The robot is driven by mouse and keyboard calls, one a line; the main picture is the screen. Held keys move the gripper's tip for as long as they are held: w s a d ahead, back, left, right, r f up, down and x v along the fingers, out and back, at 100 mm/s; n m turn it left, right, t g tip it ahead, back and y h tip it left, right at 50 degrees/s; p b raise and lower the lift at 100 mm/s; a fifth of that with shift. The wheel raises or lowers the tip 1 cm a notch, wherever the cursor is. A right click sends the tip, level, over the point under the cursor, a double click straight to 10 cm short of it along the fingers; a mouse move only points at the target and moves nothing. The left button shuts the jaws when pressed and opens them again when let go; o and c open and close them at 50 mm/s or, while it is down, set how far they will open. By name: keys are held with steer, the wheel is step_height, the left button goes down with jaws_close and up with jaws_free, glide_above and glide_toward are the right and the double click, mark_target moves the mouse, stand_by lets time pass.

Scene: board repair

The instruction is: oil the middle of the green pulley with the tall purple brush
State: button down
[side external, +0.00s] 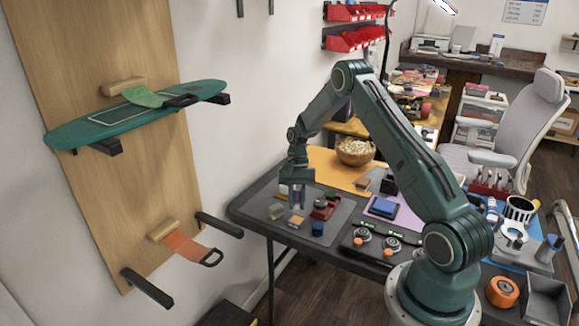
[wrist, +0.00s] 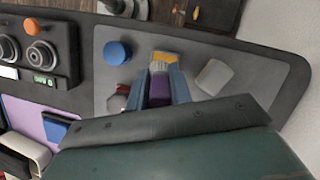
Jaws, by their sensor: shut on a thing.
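My gripper (side external: 297,196) is low over the grey mat at the left end of the table. Its two blue-grey fingers show in the wrist view (wrist: 160,82). They are shut on a purple thing, likely the purple brush (wrist: 159,91); it is small in the side view, and its tip is hard to make out. A yellow-and-grey block (side external: 296,221) lies just beyond the fingers; it also shows in the wrist view (wrist: 166,61). I cannot make out a green pulley clearly in either view.
On the mat (side external: 336,228) are a blue cylinder (side external: 318,228), a pale cylinder (side external: 276,211) and a red item (side external: 325,209). A dark panel with orange knobs (side external: 362,236) lies to the right. A blue item sits on a purple mat (side external: 404,222). A bowl (side external: 355,152) stands behind.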

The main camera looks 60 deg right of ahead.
mark_target(297, 208)
steer(key=shift+f, duration=1.1)
steer(key=shift+f, duration=0.65)
stand_by(1.3)
steer(key=shift+r, duration=0.1)
steer(key=shift+r, duration=3.45)
steer(key=a+r+n+g+h, duration=0.1)
steer(key=a+n+h, duration=0.1)
steer(key=a+n, duration=0.5)
steer(key=s+a+r+n+g+h, duration=0.1)
steer(key=a+n, duration=0.5)
steer(key=a, duration=1)
steer(key=shift+s+a+r+n+h, duration=0.15)
steer(key=shift+s+r+n+h, duration=0.25)
steer(key=shift+r, duration=0.3)
steer(key=shift+w, duration=0.15)
